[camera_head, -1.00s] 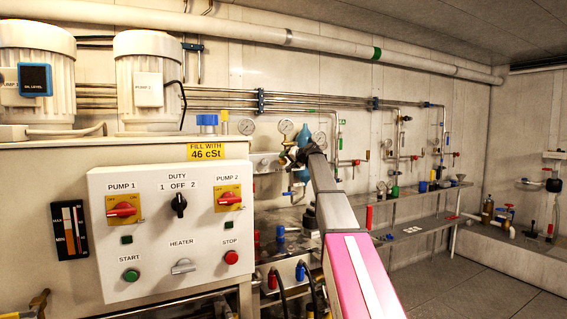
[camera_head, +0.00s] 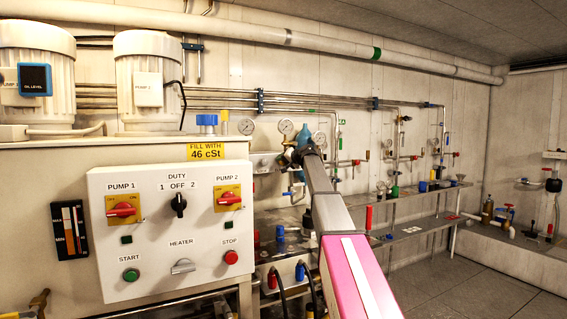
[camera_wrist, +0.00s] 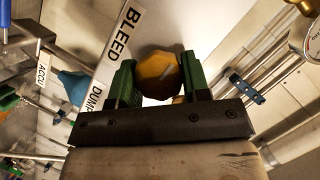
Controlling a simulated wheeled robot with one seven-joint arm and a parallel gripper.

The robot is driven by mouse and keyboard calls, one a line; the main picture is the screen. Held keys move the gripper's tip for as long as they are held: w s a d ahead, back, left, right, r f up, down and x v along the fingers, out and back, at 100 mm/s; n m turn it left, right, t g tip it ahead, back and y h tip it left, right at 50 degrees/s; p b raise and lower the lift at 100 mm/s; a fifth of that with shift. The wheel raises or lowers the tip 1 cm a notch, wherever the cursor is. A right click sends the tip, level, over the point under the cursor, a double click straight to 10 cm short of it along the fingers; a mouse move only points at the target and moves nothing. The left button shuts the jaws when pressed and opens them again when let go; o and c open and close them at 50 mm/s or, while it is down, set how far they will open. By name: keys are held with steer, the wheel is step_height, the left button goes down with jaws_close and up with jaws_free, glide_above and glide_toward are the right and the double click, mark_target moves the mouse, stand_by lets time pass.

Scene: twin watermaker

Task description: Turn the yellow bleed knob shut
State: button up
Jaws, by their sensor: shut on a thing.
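The yellow bleed knob (camera_wrist: 158,74) is a faceted knob in the wrist view, beside a white label reading BLEED (camera_wrist: 121,34). The green fingers of my gripper (camera_wrist: 155,86) stand on either side of it and are shut on it. A pale slot or mark shows on the knob's face. In the head view my gripper (camera_head: 291,158) is small and dark at the far end of my arm, close to the panel by the gauges. The knob cannot be made out there.
Pressure gauges (camera_head: 246,127) are close by. The control box (camera_head: 175,225) is at left. A metal shelf (camera_head: 415,230) with fittings is at right.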

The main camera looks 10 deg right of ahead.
steer(key=m+y, duration=0.1)
steer(key=m, duration=0.2)
steer(key=shift+f+y, duration=0.1)
steer(key=shift+y, duration=0.2)
steer(key=m+t+y, duration=0.1)
steer(key=m, duration=0.2)
steer(key=shift+d+f+m, duration=0.1)
steer(key=shift+m, duration=0.3)
steer(key=m+t+y, duration=0.1)
steer(key=m+t, duration=0.1)
steer(key=m, duration=0.2)
steer(key=shift+f+m, duration=0.1)
steer(key=shift+m, duration=0.2)
steer(key=shift+f+m+t, duration=0.1)
steer(key=shift+m+t, duration=0.45)
steer(key=shift+m, duration=0.8)
steer(key=shift+m+t, duration=0.55)
steer(key=shift+m, duration=0.8)
steer(key=o, duration=0.9)
steer(key=shift+o, duration=0.2)
